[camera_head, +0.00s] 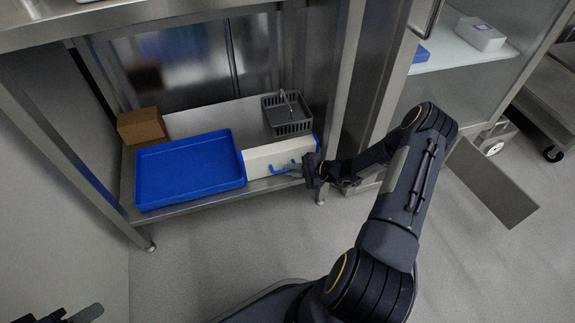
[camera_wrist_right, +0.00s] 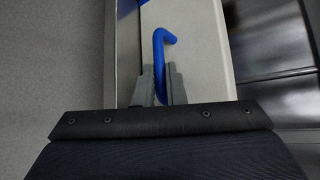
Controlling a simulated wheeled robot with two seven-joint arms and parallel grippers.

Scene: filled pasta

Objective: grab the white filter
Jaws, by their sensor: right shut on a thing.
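The white filter is a long cream-white box (camera_head: 268,155) with blue ends and a blue handle (camera_head: 282,169) on its front. It lies on the low steel shelf, between the blue tray and the shelf's right leg. My right gripper (camera_head: 299,170) reaches it from the right and is shut on the blue handle. In the right wrist view, the handle (camera_wrist_right: 160,50) runs down between the two grey fingers (camera_wrist_right: 161,85), with the white filter (camera_wrist_right: 195,40) behind it. My left gripper (camera_head: 75,316) shows only in part at the bottom left; its jaws are unclear.
A blue tray (camera_head: 190,170) fills the shelf's left front. A brown box (camera_head: 141,126) stands behind it. A grey basket (camera_head: 287,113) sits behind the filter. The steel table top (camera_head: 130,20) is above, and a cabinet with an open glass front stands right. The floor in front is clear.

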